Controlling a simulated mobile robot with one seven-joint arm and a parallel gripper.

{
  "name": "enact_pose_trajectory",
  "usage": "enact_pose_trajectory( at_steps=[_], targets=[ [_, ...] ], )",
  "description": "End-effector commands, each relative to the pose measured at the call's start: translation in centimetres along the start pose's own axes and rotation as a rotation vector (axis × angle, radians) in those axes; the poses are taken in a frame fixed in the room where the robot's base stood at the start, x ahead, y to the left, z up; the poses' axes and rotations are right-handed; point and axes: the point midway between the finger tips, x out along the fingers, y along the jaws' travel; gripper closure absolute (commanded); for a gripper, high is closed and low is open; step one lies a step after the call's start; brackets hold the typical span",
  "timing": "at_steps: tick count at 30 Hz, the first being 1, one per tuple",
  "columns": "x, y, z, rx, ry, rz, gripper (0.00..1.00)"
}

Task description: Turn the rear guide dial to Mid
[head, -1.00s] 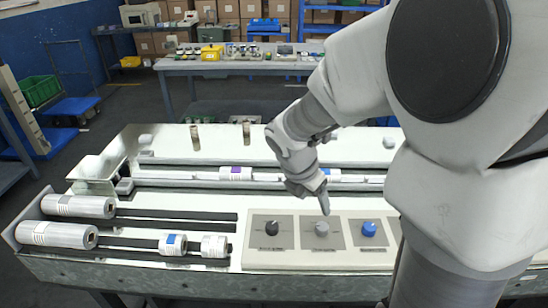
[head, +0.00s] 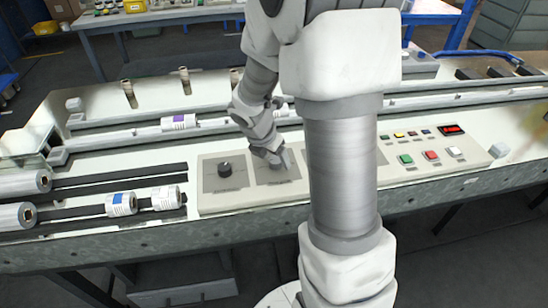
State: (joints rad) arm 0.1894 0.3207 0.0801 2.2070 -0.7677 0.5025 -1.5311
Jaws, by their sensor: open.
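A pale control panel (head: 237,203) on the front of the machine carries the dials. A black dial (head: 225,169) stands on the left square plate. A grey dial (head: 286,160) stands on the plate to its right. My gripper (head: 274,157) is at the grey dial, pointing down, with its fingers open close to or around the knob; I cannot tell whether they touch it. The finger tips and part of the dial overlap in the view. The blue dial is hidden behind my arm. The dial labels are too small to read, so I cannot tell which is the rear guide.
Green (head: 405,159), red (head: 431,155) and white (head: 454,152) buttons sit at the panel's right, with a red display (head: 452,129) above. Rolls on rods (head: 122,204) lie left of the panel. A long rail with a purple-marked roll (head: 179,122) runs behind.

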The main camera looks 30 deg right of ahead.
Motion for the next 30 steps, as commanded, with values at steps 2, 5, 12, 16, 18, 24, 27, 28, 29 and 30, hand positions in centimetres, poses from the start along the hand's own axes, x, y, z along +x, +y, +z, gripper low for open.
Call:
enact_pose_trajectory(
  at_steps=[2, 5, 12, 16, 18, 24, 27, 28, 29, 30],
  targets=[
    [-0.03, 0.00, 0.00, 0.000, 0.000, 0.000, 0.24],
    [-0.03, 0.00, 0.00, 0.000, 0.000, 0.000, 0.39],
    [-0.04, -0.01, -0.01, -0.001, 0.000, 0.000, 0.82],
    [-0.04, -0.01, -0.02, -0.001, 0.000, 0.000, 1.00],
    [-0.05, -0.01, -0.02, 0.000, 0.000, -0.001, 1.00],
    [-0.08, 0.02, -0.01, 0.018, 0.000, -0.009, 1.00],
    [-0.10, 0.07, -0.02, 0.047, 0.000, -0.021, 1.00],
    [-0.11, 0.08, -0.02, 0.060, 0.000, -0.026, 1.00],
    [-0.10, 0.08, -0.02, 0.074, 0.000, -0.033, 1.00],
    [-0.10, 0.08, -0.01, 0.095, 0.000, -0.043, 1.00]
  ],
)
